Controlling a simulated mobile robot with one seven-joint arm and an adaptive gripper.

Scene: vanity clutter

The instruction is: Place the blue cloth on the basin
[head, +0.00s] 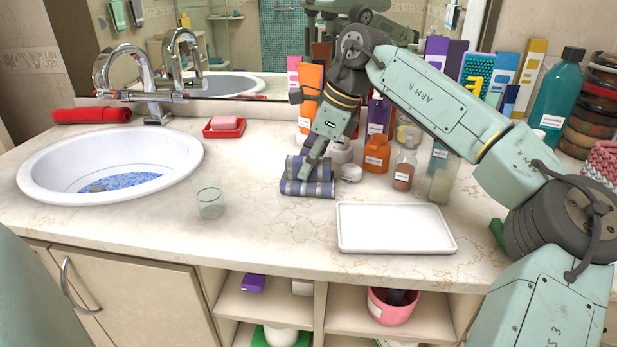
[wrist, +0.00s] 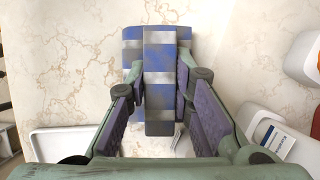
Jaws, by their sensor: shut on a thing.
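The blue cloth (head: 307,188) is a folded bundle with blue and grey stripes on the counter, right of the basin. My gripper (head: 314,168) reaches down onto it from above. In the wrist view, the fingers (wrist: 160,85) stand on either side of a raised striped fold of the cloth (wrist: 157,45) and are shut on it. The cloth's lower part still appears to rest on the counter. The white oval basin (head: 185,160) is set into the counter at the left, with a blue patterned patch at its bottom.
A clear glass (head: 209,197) stands between the cloth and the basin. A red soap dish (head: 223,127) lies behind, near the chrome faucet (head: 150,85). A white tray (head: 395,228) is at front right. Several bottles, including an orange one (head: 376,154), crowd the right.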

